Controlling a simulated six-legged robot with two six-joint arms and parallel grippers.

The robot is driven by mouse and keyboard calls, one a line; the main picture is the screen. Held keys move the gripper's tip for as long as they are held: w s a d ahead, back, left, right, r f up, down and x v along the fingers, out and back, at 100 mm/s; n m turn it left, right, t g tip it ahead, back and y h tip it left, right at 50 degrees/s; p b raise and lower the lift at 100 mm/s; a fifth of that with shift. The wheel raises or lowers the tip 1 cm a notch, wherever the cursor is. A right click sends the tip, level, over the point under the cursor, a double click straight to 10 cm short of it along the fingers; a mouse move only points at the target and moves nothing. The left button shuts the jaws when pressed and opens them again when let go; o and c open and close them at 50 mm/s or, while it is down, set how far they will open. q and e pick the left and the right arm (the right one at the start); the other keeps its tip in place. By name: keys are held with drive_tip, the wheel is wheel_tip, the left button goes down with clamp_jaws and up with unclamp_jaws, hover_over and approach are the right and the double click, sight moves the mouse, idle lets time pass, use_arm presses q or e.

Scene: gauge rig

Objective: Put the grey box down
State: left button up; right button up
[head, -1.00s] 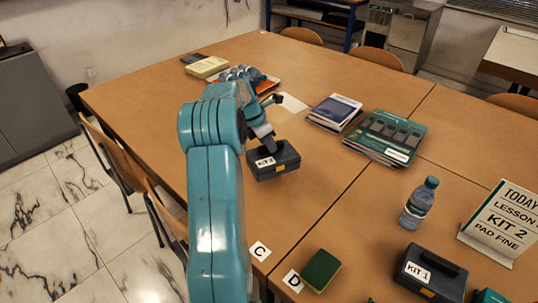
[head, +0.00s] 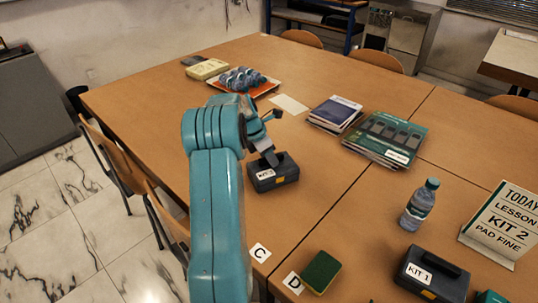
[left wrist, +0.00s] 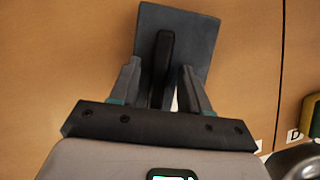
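The grey box (head: 284,178) with a white KIT label, yellow latch and top handle sits upright on the wooden table (head: 330,215), appearing to rest on it. My left gripper (head: 270,158) is over its handle. In the left wrist view the fingers (left wrist: 160,65) stand on either side of the dark handle, with a gap at each side, so they are open. The box also shows there (left wrist: 200,40), partly hidden behind the fingers. My right gripper cannot be made out.
A second dark box marked KIT 1 (head: 445,278), a bottle (head: 419,204), a sponge (head: 321,271) and a sign (head: 503,225) stand at right. Book stacks (head: 385,138) lie behind. Labels C (head: 259,253) and D (head: 293,282) are near the front edge.

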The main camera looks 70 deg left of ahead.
use_arm(q)
drive_tip(key=shift+r, duration=0.3)
drive_tip(key=p+v, duration=0.1)
drive_tip(key=v, duration=1)
drive_tip(key=shift+s+r, duration=0.25)
drive_tip(key=shift+r, duration=0.05)
